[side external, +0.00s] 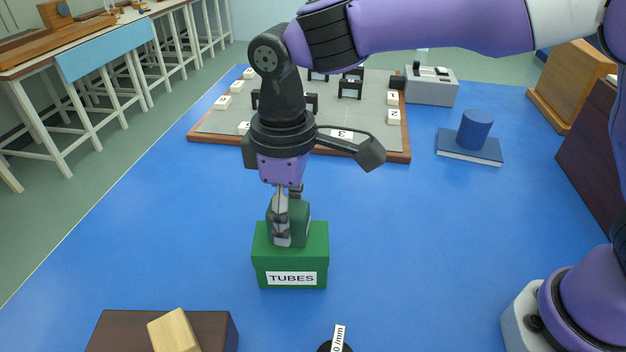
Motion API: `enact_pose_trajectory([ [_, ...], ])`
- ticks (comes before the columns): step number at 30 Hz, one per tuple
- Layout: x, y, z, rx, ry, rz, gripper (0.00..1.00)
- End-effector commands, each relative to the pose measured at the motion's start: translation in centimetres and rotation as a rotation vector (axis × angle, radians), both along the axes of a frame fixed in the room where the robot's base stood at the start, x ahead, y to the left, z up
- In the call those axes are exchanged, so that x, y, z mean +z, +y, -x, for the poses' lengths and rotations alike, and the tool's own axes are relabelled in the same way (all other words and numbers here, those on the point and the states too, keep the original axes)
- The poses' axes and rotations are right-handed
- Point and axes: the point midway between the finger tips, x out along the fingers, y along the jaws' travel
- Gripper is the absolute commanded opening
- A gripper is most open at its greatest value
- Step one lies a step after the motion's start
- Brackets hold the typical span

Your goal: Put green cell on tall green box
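The green box (264,258) with a white "TUBES" label stands on the blue table in the middle of the view. The green cell (301,225), a darker green block, is upright over the box's lid. Whether its base touches the lid is hard to tell. My gripper (285,238) points straight down over the box. One finger lies across the cell's near face and the other is mostly hidden behind the cell. The gripper appears shut on the cell, though the far contact is hidden.
A grey board (215,122) with numbered tags and black holders lies behind. A blue cylinder stands on a blue book (468,151) at right, near a grey instrument (431,91). A dark block (118,330) bearing a wooden piece (174,332) is front left. Table around the box is clear.

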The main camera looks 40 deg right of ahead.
Motion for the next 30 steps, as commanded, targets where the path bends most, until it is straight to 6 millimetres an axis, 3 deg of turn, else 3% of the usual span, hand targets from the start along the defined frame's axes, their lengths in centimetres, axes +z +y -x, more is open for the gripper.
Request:
enact_pose_trajectory([
  [11,1.0,0.0,-0.1,0.000,-0.003,-0.001,0.72],
  [23,9.8,0.0,-0.1,0.000,-0.005,-0.002,0.72],
  [30,12.1,-0.1,0.0,-0.002,-0.002,-0.001,0.72],
])
